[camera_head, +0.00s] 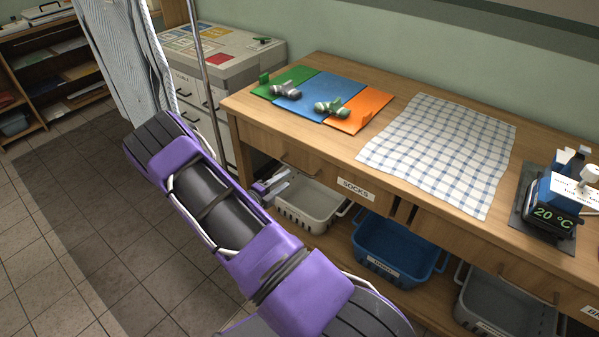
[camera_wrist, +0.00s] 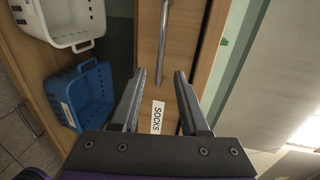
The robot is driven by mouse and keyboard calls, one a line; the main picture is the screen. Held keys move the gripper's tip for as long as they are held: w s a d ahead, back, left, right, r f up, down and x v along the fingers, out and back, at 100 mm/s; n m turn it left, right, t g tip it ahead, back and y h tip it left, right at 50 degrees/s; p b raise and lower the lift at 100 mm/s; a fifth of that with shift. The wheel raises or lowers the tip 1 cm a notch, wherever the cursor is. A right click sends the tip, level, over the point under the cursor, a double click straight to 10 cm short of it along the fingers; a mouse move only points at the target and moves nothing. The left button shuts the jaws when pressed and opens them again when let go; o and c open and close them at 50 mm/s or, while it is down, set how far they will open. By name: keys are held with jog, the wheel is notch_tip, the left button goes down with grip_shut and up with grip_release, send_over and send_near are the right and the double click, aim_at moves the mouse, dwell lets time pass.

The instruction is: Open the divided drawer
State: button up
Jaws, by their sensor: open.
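A wooden drawer front (camera_head: 278,150) with a bar handle (camera_head: 300,167) and a white SOCKS label (camera_head: 357,188) is set under the left part of the worktop. It looks shut, so its inside is hidden and I cannot see any dividers. My gripper (camera_head: 273,183) is mostly hidden behind my purple arm, just left of and below the handle. In the wrist view my gripper (camera_wrist: 159,74) is open and empty. The metal handle (camera_wrist: 165,38) lies ahead, its near end lined up between the fingertips. The SOCKS label (camera_wrist: 157,117) shows between the fingers.
A grey bin (camera_head: 310,203), a blue bin (camera_head: 398,252) and a darker grey bin (camera_head: 505,305) stand on the shelf below. On the worktop lie coloured mats (camera_head: 300,92), a checked cloth (camera_head: 440,150) and a thermometer device (camera_head: 553,215). A metal pole (camera_head: 207,75) stands left.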

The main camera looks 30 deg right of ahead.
aim_at(299, 171)
jog(key=x, duration=0.8)
jog(key=shift+w+d+b, duration=0.15)
jog(key=shift+d+b, duration=0.1)
jog(key=shift+b, duration=0.1)
grip_shut()
dwell(0.9)
